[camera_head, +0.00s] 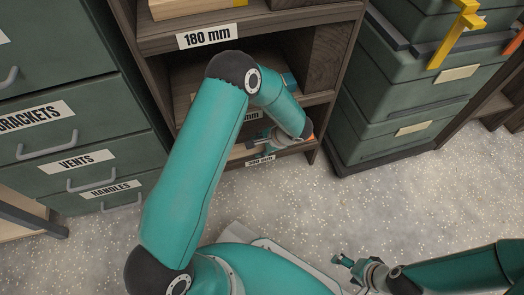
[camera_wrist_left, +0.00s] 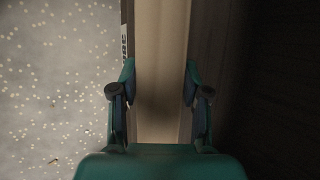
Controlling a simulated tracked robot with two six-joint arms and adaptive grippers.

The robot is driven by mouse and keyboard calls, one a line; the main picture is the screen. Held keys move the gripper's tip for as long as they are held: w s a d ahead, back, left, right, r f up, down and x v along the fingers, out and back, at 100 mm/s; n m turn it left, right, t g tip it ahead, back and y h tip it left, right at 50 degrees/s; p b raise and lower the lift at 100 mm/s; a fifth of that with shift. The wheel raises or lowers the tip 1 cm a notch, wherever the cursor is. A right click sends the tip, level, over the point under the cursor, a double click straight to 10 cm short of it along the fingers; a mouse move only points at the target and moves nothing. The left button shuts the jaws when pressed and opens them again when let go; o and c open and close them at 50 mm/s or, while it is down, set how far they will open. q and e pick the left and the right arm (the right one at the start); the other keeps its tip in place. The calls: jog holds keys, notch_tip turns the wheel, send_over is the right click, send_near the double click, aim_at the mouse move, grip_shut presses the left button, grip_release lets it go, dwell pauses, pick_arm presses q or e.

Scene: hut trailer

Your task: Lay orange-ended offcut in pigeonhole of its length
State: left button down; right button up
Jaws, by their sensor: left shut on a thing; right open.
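My left gripper (camera_head: 270,140) is low at the front of the wooden pigeonhole unit (camera_head: 330,50), around its bottom opening. In the left wrist view the gripper (camera_wrist_left: 159,80) is shut on a pale wooden piece, the offcut (camera_wrist_left: 161,40), with a finger on each side. The offcut runs straight away from the gripper, and its far end is out of view. A small orange patch (camera_head: 311,136) shows beside my left wrist in the head view, mostly hidden by the arm. My right gripper (camera_head: 345,262) is open and empty over the floor.
The upper shelf is labelled 180 mm (camera_head: 207,36); lower labels (camera_head: 260,160) are partly hidden or hard to read. Green drawers (camera_head: 75,130) stand left, and stacked green crates (camera_head: 400,110) with yellow and orange tools stand right. The speckled floor (camera_head: 440,190) in front is clear.

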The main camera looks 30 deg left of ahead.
pick_arm(q)
jog(key=shift+w+a, duration=0.6)
jog(key=shift+a, duration=0.1)
jog(key=shift+w+a+f, duration=0.3)
jog(key=shift+a+f, duration=0.05)
jog(key=shift+f, duration=0.2)
jog(key=shift+f+b, duration=0.4)
jog(key=shift+b, duration=0.35)
jog(key=shift+c, duration=2.3)
grip_release()
